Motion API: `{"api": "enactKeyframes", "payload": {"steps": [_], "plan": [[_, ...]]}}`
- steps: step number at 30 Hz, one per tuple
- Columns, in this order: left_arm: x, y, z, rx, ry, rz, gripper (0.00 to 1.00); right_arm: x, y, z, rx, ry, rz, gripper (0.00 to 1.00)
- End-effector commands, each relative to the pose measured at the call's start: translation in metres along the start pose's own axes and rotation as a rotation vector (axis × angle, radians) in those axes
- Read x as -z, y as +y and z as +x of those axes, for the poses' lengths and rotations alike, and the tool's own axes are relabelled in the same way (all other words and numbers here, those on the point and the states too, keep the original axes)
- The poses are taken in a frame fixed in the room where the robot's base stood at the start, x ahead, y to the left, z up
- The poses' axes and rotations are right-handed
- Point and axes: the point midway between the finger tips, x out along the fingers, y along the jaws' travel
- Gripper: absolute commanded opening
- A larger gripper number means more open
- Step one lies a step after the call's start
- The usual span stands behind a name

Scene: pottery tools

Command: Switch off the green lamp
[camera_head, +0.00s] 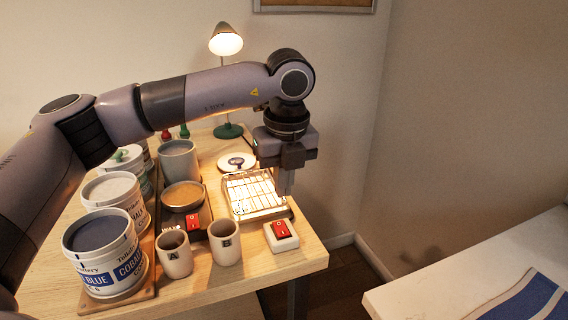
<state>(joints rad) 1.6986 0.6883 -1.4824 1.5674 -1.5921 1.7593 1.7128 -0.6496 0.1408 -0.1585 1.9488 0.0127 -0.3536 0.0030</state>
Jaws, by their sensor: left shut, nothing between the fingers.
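A desk lamp stands at the back of the wooden table, with a green base (228,131) and a pale, glowing shade (225,41); my arm hides much of its stem. A red rocker switch on a white box (282,235) sits near the table's right front corner. Another red switch (193,222) lies between the bowl and the cups. My left gripper (285,190) points down, shut and empty, above the right side of the wire rack and behind the white switch box. It appears apart from the switch. Which switch belongs to the lamp cannot be told.
Cups A (174,254) and B (225,243) stand at the front. Paint tubs (104,257) crowd the left, with a bowl (182,196) and grey pot (179,160) behind. Another table (420,290) stands at right.

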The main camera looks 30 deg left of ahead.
Motion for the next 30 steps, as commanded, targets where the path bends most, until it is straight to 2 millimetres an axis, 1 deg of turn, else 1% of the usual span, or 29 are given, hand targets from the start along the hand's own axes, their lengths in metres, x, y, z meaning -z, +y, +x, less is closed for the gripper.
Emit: {"api": "enactKeyframes", "payload": {"steps": [1, 6, 9, 12, 17, 27, 30], "plan": [[0.000, 0.001, 0.011, -0.005, 0.001, -0.001, 0.00, 0.002, 0.000, -0.001, 0.000, 0.000, 0.001, 0.46], [0.000, 0.001, 0.044, -0.002, 0.001, 0.000, 0.00, 0.005, 0.000, -0.004, 0.000, 0.000, 0.001, 0.46], [0.000, 0.001, 0.059, -0.002, 0.000, 0.000, 0.00, 0.007, 0.000, -0.005, 0.000, 0.000, 0.001, 0.46], [0.000, 0.000, 0.070, -0.002, 0.000, -0.001, 0.00, 0.008, -0.001, -0.006, 0.001, 0.000, 0.001, 0.46], [0.000, 0.000, 0.077, 0.000, 0.000, -0.001, 0.00, 0.009, -0.001, -0.007, 0.001, 0.000, 0.001, 0.46], [-0.001, 0.000, 0.079, 0.000, 0.003, -0.001, 0.00, 0.009, -0.001, -0.006, 0.001, 0.000, 0.001, 0.46], [-0.002, 0.000, 0.083, -0.001, 0.035, -0.003, 0.00, 0.006, -0.001, -0.005, 0.001, 0.000, 0.001, 0.46]]}}
